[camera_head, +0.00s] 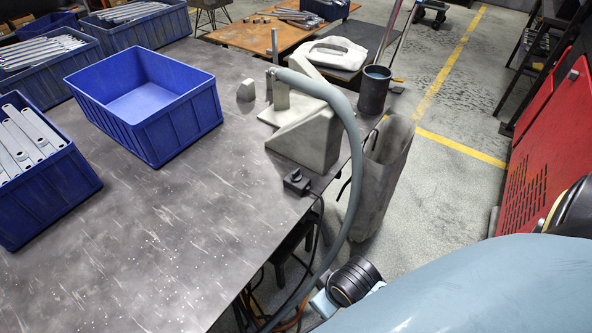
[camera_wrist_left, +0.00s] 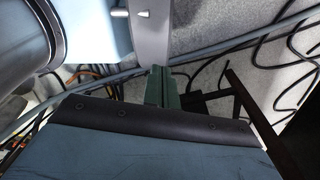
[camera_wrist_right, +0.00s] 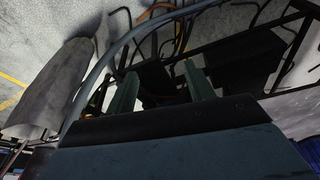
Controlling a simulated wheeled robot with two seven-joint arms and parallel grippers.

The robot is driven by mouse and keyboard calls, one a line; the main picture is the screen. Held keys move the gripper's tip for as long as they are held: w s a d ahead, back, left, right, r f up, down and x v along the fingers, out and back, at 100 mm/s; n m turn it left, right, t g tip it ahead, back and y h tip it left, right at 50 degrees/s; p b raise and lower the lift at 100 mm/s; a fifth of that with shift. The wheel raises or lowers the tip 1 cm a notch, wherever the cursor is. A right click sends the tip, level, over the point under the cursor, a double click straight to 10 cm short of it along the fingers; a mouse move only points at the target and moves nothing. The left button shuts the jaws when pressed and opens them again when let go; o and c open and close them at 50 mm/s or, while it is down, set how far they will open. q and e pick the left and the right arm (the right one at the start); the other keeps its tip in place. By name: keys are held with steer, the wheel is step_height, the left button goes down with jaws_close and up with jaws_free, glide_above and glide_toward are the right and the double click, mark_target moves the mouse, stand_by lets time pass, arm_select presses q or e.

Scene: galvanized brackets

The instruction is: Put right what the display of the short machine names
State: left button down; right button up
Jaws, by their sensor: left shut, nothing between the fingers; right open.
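A pale grey machine (camera_head: 305,135) stands at the right edge of the metal table (camera_head: 215,245); no display is readable on it. A small black box (camera_head: 297,182) with a cable lies before it. An empty blue bin (camera_head: 165,128) stands on the table. Another blue bin (camera_head: 38,195) at the left holds galvanized brackets (camera_head: 25,140). My left gripper (camera_wrist_left: 160,72) is shut and empty, with cables and floor beyond it. My right gripper (camera_wrist_right: 162,85) is open and empty, near the dark frame under the table. Neither gripper's fingers show in the head view.
More blue bins (camera_head: 52,75) with brackets stand at the back left. A grey hose (camera_head: 350,130) arches past the table edge. A red cabinet (camera_head: 535,165) is at the right. The table's front is clear.

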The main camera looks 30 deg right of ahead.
step_height(320, 180, up, 7)
steer(key=w, duration=0.2)
step_height(320, 180, up, 11)
steer(key=n+g, duration=0.3)
glide_above(296, 170)
steer(key=shift+m, duration=0.3)
step_height(296, 170, down, 7)
steer(key=b, duration=0.3)
steer(key=shift+s+f, duration=0.1)
steer(key=shift+f, duration=0.1)
step_height(296, 170, down, 4)
steer(key=shift+f+b, duration=0.1)
steer(key=shift+b, duration=0.6)
arm_select(q)
steer(key=s+a+f, duration=0.1)
steer(key=a+f, duration=0.3)
steer(key=f, duration=0.1)
steer(key=shift+s+a+y, duration=0.15)
steer(key=shift+s+y, duration=0.05)
steer(key=shift+y, duration=0.1)
arm_select(e)
steer(key=shift+f, duration=0.65)
arm_select(q)
steer(key=shift+w, duration=0.1)
arm_select(e)
steer(key=shift+c, duration=0.2)
